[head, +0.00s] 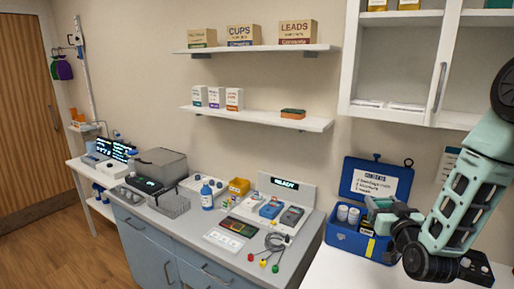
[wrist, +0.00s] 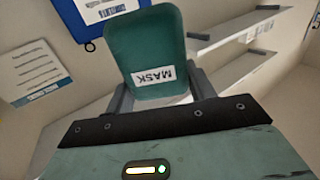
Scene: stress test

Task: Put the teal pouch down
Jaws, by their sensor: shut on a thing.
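The teal pouch (wrist: 158,45) has a white label reading MASK, upside down in the wrist view. My gripper (wrist: 160,92) is shut on it, with a dark finger on each side of its lower part. In the head view my gripper (head: 383,213) is at the right, in front of or over the open blue box (head: 340,238). The pouch cannot be told apart from my teal gripper there. I cannot tell whether the pouch touches anything.
The blue box holds white rolls (head: 348,213), and its raised lid (head: 376,182) carries a label. A white counter (head: 335,272) lies in front. The grey counter (head: 190,228) at left holds devices and a blue bottle (head: 207,196). Shelves (head: 258,118) hang above.

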